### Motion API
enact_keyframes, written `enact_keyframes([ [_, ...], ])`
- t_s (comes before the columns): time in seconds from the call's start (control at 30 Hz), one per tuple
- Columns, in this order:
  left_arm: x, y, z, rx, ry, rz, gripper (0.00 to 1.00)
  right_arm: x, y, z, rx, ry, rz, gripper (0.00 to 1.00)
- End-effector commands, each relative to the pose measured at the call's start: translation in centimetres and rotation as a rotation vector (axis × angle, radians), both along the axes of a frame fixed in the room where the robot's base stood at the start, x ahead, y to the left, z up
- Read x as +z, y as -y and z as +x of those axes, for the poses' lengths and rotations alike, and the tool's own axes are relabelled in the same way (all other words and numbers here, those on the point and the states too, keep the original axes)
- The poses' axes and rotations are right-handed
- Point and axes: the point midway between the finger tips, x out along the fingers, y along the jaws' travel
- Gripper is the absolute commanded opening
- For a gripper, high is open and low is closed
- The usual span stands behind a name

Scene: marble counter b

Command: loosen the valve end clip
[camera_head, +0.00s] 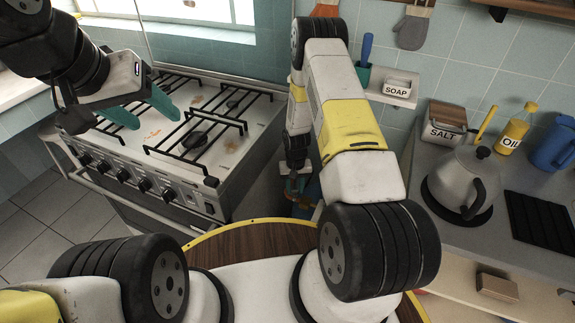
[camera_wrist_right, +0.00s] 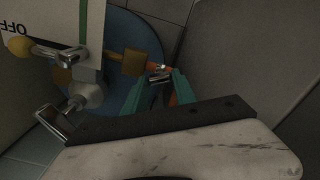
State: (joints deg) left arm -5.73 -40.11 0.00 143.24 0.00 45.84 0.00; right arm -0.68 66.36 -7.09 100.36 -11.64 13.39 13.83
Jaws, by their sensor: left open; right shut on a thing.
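In the right wrist view, a small silver clip (camera_wrist_right: 159,77) sits on an orange hose (camera_wrist_right: 155,66) beside a brass fitting (camera_wrist_right: 132,62). The fitting joins a grey valve (camera_wrist_right: 88,95) on the left. My right gripper (camera_wrist_right: 161,84) has its teal fingers on either side of the clip and is shut on it; the exact contact is dim. In the head view my right gripper (camera_head: 297,184) is low in the gap beside the stove, and the clip cannot be made out there. My left gripper (camera_head: 158,119) is open and empty above the stove.
A blue cylinder (camera_wrist_right: 118,32) lies behind the valve. A lever with a yellow knob (camera_wrist_right: 20,46) and an OFF sign (camera_wrist_right: 30,20) are at left. The stove (camera_head: 160,135) stands left of the gap; the counter (camera_head: 420,225) with a kettle (camera_head: 464,180) stands right.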

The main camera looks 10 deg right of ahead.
Motion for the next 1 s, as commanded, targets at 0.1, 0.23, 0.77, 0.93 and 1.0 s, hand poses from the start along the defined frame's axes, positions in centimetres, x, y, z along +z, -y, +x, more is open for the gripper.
enact_keyframes([
  [0.1, 0.00, 0.00, 0.00, 0.000, 0.000, 0.000, 0.58, 0.08, 0.03, 0.10, 0.111, 0.002, 0.000, 0.00],
  [0.23, 0.00, 0.00, 0.00, 0.000, 0.000, 0.000, 0.58, 0.08, -0.01, 0.10, 0.234, 0.002, 0.000, 0.00],
  [0.77, 0.00, 0.00, 0.00, 0.000, 0.000, 0.000, 0.58, 0.10, -0.08, 0.10, 0.737, 0.003, -0.001, 0.00],
  [0.93, 0.00, 0.00, 0.00, 0.000, 0.000, 0.000, 0.58, 0.11, -0.15, 0.08, 0.899, 0.003, 0.000, 0.00],
  [1.0, 0.00, 0.00, 0.00, 0.000, 0.000, 0.000, 0.58, 0.11, -0.12, 0.07, 0.964, 0.003, 0.000, 0.00],
])
